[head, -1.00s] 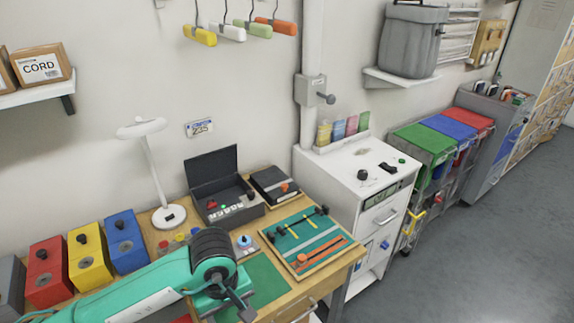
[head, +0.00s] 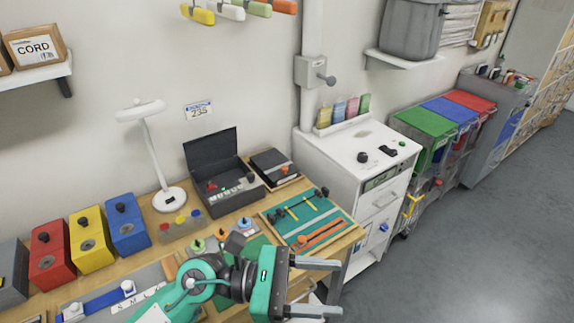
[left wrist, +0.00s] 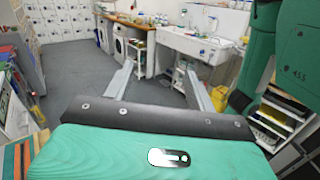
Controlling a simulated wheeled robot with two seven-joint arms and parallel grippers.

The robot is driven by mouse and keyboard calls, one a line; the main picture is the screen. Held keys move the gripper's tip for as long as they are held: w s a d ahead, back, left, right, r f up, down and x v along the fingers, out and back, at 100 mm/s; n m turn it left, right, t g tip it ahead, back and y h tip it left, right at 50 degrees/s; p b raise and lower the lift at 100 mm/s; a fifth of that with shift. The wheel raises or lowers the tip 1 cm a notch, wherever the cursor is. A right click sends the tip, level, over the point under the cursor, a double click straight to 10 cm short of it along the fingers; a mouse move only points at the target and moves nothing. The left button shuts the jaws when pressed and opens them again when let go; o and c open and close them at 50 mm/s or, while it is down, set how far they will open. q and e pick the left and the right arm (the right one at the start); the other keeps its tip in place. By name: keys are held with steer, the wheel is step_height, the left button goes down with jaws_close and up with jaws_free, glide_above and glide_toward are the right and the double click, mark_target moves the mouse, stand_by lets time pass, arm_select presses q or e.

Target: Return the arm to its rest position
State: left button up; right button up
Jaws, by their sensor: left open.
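My left arm comes in from the bottom of the head view. Its gripper (head: 328,287) is at the front edge of the wooden bench (head: 355,236), with its two fingers pointing right and set apart. Nothing is between them. In the left wrist view the two fingers (left wrist: 158,84) are also spread and empty, with the floor and a far sink beyond them. My right gripper is not seen in the head view.
A teal tool board (head: 312,219), an open black case (head: 222,187), a white lamp (head: 168,198) and red, yellow and blue boxes (head: 90,240) stand on the bench. A white cabinet (head: 340,165) stands to the right. Open grey floor (head: 480,250) lies farther right.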

arm_select(q)
steer(key=w+a+r+n+t+y, duration=0.1)
steer(key=w+a+r+n+t, duration=0.3)
steer(key=n+t, duration=0.75)
steer(key=w+a+r+n+t+y, duration=0.1)
steer(key=w+a+r+n+t, duration=0.2)
steer(key=w+a+n+t, duration=0.8)
steer(key=s+a+f+n+g+y, duration=0.2)
steer(key=a+f+n+y, duration=0.3)
steer(key=f+n+y, duration=0.5)
steer(key=s+a+f+n+g+y, duration=0.15)
steer(key=a+f+n+y, duration=0.4)
steer(key=n, duration=0.85)
steer(key=s+a+f+n+g, duration=0.3)
steer(key=s+f+n+g, duration=0.5)
steer(key=s+f+g, duration=0.85)
steer(key=s+f+t, duration=0.2)
steer(key=s+f, duration=0.1)
steer(key=f, duration=3)
steer(key=s+a+f+g, duration=0.1)
steer(key=s+a+f, duration=0.2)
steer(key=s+f, duration=1.6)
steer(key=shift+s+y, duration=0.2)
steer(key=shift+y, duration=0.25)
